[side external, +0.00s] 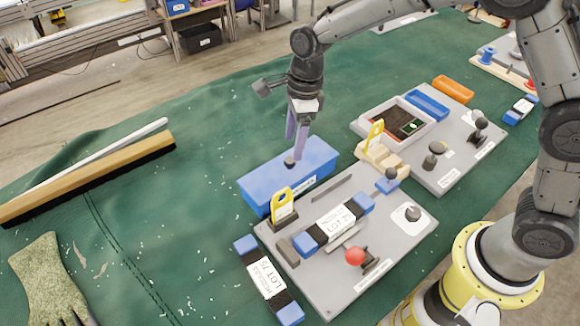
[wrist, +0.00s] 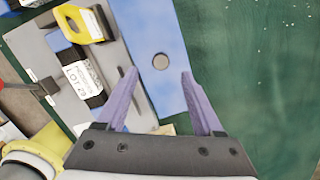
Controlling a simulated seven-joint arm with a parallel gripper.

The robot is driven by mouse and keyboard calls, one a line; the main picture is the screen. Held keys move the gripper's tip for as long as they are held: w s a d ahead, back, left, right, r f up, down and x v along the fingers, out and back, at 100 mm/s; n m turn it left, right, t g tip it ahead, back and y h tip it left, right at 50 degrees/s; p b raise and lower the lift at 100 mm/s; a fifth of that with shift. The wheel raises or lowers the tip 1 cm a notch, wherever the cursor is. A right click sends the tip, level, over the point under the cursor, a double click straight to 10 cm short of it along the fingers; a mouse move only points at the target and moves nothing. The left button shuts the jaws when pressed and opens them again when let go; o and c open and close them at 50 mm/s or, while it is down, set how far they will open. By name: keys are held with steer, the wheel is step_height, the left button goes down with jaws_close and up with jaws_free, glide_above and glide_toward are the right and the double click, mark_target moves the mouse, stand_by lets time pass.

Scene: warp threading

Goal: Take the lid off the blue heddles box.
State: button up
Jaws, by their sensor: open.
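The blue heddles box (side external: 290,186) stands on the green cloth, with a white label on its near side. Its blue lid (side external: 310,154) is on, and it also shows in the wrist view (wrist: 152,25). A small dark round knob (side external: 289,162) sits on the lid, and it shows as a grey disc in the wrist view (wrist: 160,61). My gripper (side external: 296,150) points down over the lid with its purple fingers close to the knob. In the wrist view my gripper (wrist: 158,74) is open and empty, and the knob lies between and just beyond the fingertips.
A grey board (side external: 330,275) with a yellow-handled piece (side external: 283,203), a labelled blue-ended bundle (side external: 335,224) and a red knob (side external: 355,256) is close in front of the box. Another board (side external: 455,155) is to the right. A brush (side external: 90,177) and glove (side external: 45,275) lie left.

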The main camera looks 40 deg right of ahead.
mark_target(290, 160)
steer(key=f, duration=0.5)
steer(key=shift+w+a, duration=0.2)
steer(key=shift+a, duration=0.15)
jaws_close()
